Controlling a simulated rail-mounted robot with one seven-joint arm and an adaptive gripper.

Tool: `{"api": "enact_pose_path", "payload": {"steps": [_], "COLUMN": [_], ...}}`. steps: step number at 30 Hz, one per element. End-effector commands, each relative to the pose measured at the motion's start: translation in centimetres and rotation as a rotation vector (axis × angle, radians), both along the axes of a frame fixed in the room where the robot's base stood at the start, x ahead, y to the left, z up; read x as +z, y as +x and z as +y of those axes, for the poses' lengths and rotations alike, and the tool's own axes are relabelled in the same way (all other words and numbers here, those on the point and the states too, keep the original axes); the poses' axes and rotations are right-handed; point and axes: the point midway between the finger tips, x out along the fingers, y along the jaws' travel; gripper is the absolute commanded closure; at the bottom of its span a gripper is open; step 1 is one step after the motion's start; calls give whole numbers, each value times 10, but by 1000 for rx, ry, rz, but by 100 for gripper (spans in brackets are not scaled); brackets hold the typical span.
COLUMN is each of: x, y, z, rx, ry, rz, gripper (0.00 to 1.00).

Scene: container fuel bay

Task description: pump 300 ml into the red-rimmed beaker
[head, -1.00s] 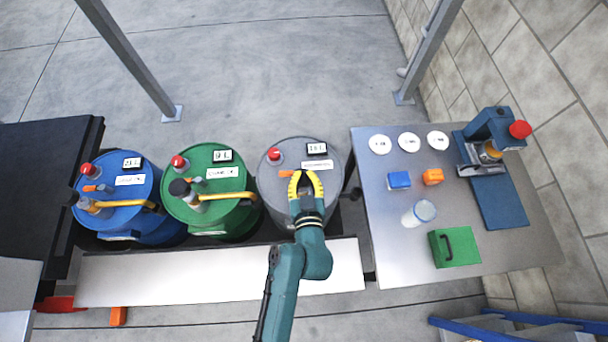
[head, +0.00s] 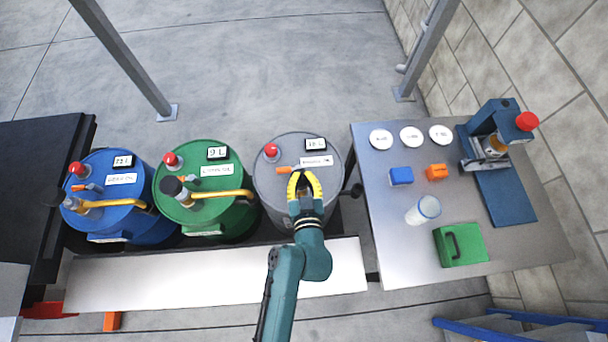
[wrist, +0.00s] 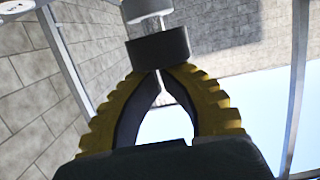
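My gripper (head: 304,177) is over the grey drum (head: 268,200) in the head view. The head view hides this knob behind my gripper. A clear beaker (head: 422,211) with a bluish rim stands on the steel table. I cannot make out a red-rimmed beaker.
Green (head: 210,158) and blue (head: 108,162) drums with pumps and yellow spouts stand to the left. The steel table (head: 400,255) holds three white discs, blue and orange blocks, a green box (head: 470,246) and a blue stand (head: 492,118).

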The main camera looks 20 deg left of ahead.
Motion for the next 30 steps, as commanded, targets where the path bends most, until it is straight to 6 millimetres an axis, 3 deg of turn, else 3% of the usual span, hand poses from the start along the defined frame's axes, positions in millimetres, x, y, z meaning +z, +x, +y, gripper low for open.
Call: {"api": "enact_pose_path", "payload": {"steps": [5,7,12,18,30], "x": [41,37,48,57,60], "y": [-1,-15,-50,-77,-84], "z": [-1,-10,-30,-46,-49], "rx": [0,-4,-6,-4,-2], "ry": [-3,-3,-1,1,1], "rz": [3,9,4,0,-3], "gripper": [100,100,100,100,100]}}
